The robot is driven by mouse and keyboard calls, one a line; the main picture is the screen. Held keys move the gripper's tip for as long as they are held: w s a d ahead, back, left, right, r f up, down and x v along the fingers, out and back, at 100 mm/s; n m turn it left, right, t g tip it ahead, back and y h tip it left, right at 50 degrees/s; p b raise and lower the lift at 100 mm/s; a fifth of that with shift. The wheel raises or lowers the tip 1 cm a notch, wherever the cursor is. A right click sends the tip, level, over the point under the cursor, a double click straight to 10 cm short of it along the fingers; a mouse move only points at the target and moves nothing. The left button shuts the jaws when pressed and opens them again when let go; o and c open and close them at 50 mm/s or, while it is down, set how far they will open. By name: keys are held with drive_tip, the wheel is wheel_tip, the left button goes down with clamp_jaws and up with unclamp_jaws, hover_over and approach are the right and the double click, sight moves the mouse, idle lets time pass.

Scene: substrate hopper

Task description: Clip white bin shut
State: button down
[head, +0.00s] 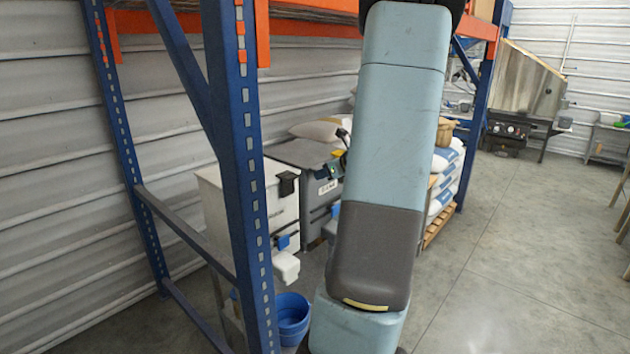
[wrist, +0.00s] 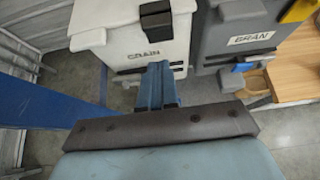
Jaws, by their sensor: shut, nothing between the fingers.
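The white bin (head: 255,205) stands behind the blue rack post in the head view. In the wrist view the white bin (wrist: 105,37), labelled GRAIN, fills the top left. A black clip (wrist: 155,22) sits at its upper front edge; it also shows in the head view (head: 287,183). I cannot tell whether this clip is fastened. My gripper (wrist: 157,72) is shut and empty in the wrist view, its blue fingers pointing at the lower front of the white bin, below the label and clip. Contact cannot be told.
A blue rack post (head: 243,190) rises in front of the bins. A blue bucket (head: 291,318) is below. The floor at right (head: 510,240) is clear.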

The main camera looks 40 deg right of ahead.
drive_tip(key=shift+w+r+v, duration=0.15)
drive_tip(key=shift+r+v, duration=0.05)
drive_tip(key=shift+v, duration=0.95)
drive_tip(key=shift+w+r+v, duration=0.1)
drive_tip(key=shift+r+v, duration=0.1)
drive_tip(key=shift+v, duration=0.95)
